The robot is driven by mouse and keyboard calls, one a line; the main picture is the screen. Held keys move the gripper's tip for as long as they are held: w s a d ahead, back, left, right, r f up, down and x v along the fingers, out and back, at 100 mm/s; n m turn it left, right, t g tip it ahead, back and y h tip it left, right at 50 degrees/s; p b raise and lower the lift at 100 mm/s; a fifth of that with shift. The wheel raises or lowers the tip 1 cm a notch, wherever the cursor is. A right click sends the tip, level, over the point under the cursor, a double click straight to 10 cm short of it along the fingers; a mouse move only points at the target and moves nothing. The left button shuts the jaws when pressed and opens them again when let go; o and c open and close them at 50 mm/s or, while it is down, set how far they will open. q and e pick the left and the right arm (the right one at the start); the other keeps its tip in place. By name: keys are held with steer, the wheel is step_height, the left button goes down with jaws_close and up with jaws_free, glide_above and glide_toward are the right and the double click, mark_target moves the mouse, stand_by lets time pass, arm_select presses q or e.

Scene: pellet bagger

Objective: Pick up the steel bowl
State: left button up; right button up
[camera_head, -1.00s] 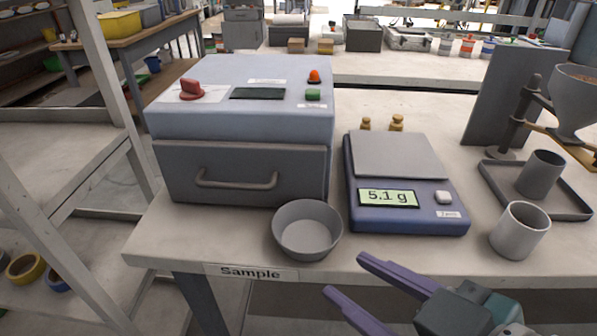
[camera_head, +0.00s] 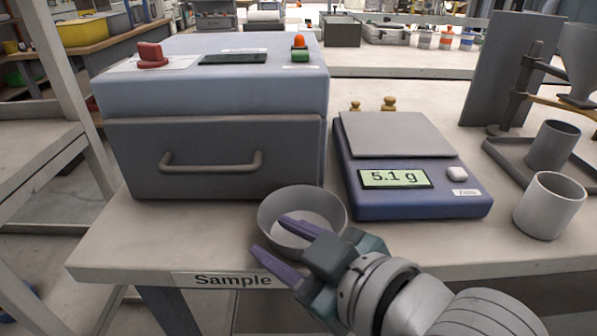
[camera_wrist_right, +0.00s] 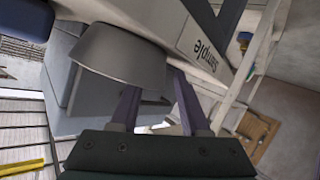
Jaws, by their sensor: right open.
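The steel bowl (camera_head: 330,205), grey, round and open-topped, stands upright at the front edge of the bench, above the "Sample" label. It also shows in the right wrist view (camera_wrist_right: 122,55). My right gripper (camera_head: 270,236) is open at the bowl's front side. In the head view one purple finger overlaps the bowl's opening and the other lies outside, in front of its wall. In the right wrist view the gripper (camera_wrist_right: 153,84) has one fingertip partly hidden by the bowl. I cannot tell whether the fingers touch it. My left gripper is not in view.
A grey drawer unit (camera_head: 215,160) stands right behind the bowl. A blue scale (camera_head: 410,205) reading 5.1 g is to the right. Further right are a light grey cup (camera_head: 549,207) and a tray (camera_head: 500,152) holding a dark cup (camera_head: 553,146). Bench left of the bowl is clear.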

steer(key=shift+w+a+f, duration=0.2)
steer(key=shift+w+a, duration=0.1)
steer(key=shift+w, duration=0.05)
steer(key=shift+c, duration=0.3)
jaws_close()
